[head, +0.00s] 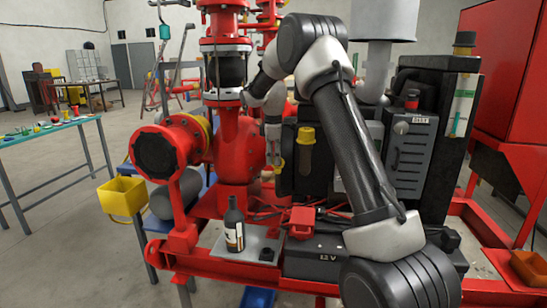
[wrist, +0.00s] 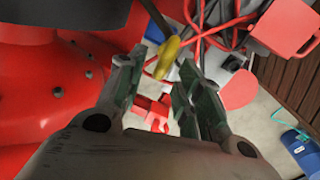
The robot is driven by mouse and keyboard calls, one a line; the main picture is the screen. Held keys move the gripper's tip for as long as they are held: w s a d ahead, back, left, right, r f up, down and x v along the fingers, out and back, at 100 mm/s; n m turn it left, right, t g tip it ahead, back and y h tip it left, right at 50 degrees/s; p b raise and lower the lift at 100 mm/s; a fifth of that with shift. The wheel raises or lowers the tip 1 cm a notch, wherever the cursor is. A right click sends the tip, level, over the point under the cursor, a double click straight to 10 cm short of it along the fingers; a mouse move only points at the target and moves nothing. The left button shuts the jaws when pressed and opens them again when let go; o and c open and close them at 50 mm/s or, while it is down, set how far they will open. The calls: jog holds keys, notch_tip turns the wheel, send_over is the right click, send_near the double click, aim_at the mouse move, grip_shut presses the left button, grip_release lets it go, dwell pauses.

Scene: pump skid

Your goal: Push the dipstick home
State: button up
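A yellow handle, which looks like the dipstick's, shows in the wrist view (wrist: 167,57) just beyond and between my fingertips. In the head view a small yellow piece (head: 278,163) shows just below my gripper, probably the same handle. My gripper (head: 273,148) points down beside the engine block. In the wrist view my gripper (wrist: 160,72) has its fingers apart, with nothing held between them. I cannot tell how far the dipstick stands out of its tube; its lower part is hidden.
A yellow-capped brown part (head: 306,136) stands right of my gripper. The red pump (head: 238,150) is close on the left. A dark bottle (head: 234,225) stands on a plate below, near a red-clamped battery marked 12 V (head: 330,258). Red cables lie under my gripper.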

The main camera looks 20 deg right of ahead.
notch_tip(320, 180, up, 12)
jog(key=s, duration=0.1)
jog(key=shift+s+a+f, duration=0.2)
jog(key=shift+a, duration=0.15)
jog(key=s+f+m, duration=0.4)
jog(key=f+m, duration=0.1)
jog(key=s+r+m+t, duration=0.1)
jog(key=s+m, duration=0.1)
jog(key=s, duration=1.1)
jog(key=s+a+r+m+t, duration=0.1)
jog(key=s+r+m, duration=0.1)
jog(key=s, duration=1.2)
jog(key=s+a+r+m+t, duration=0.1)
jog(key=s+r+m, duration=0.1)
jog(key=s, duration=1.1)
jog(key=shift+s+r+m+y, duration=0.2)
jog(key=shift+m+y, duration=0.2)
jog(key=shift+m, duration=0.5)
